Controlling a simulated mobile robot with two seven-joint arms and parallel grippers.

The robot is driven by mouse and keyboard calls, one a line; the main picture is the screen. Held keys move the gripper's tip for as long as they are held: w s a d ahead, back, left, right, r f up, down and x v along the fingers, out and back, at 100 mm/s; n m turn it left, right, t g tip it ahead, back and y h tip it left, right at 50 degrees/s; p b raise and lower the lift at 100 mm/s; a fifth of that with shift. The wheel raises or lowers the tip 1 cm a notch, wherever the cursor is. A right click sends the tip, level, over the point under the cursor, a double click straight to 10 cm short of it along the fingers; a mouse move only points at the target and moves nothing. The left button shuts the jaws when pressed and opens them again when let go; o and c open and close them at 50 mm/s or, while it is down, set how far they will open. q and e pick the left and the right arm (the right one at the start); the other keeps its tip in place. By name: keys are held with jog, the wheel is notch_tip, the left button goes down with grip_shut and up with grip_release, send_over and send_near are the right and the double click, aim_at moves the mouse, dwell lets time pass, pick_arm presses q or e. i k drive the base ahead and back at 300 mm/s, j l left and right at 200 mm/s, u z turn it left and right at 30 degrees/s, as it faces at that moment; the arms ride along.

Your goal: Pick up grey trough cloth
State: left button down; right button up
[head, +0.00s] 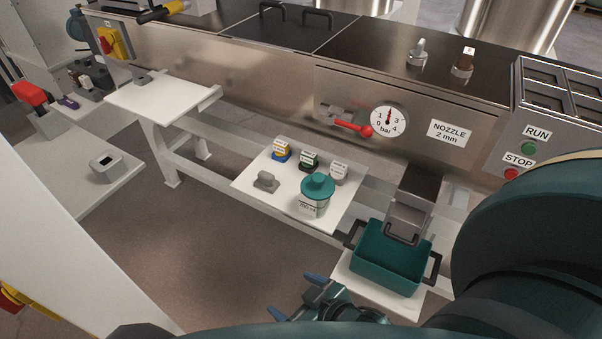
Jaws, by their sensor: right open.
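No cloth can be made out for sure. A small grey piece (265,182) lies on the white middle shelf, and I cannot tell whether it is cloth. Another small grey piece (141,78) lies on the left white shelf. A teal trough with dark handles (372,279) stands below a metal chute at the lower right; part of its inside is hidden by the chute. My right gripper (296,295) is open at the bottom middle, its blue fingertips left of the trough and in front of the middle shelf. My left gripper does not show.
A teal-lidded jar (315,198) and several small labelled bottles stand on the middle shelf (247,201). A red-handled valve (352,128) and a gauge (389,121) are on the metal panel. Floor is clear left of the gripper. My large dark arm link covers the lower right.

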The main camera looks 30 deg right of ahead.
aim_at(266, 182)
jog(key=i+l+z, duration=0.1)
jog(key=z, duration=0.15)
jog(key=i+l+z, duration=0.2)
jog(key=k+l+z, duration=0.6)
jog(key=l+z, duration=0.15)
jog(key=l, duration=0.2)
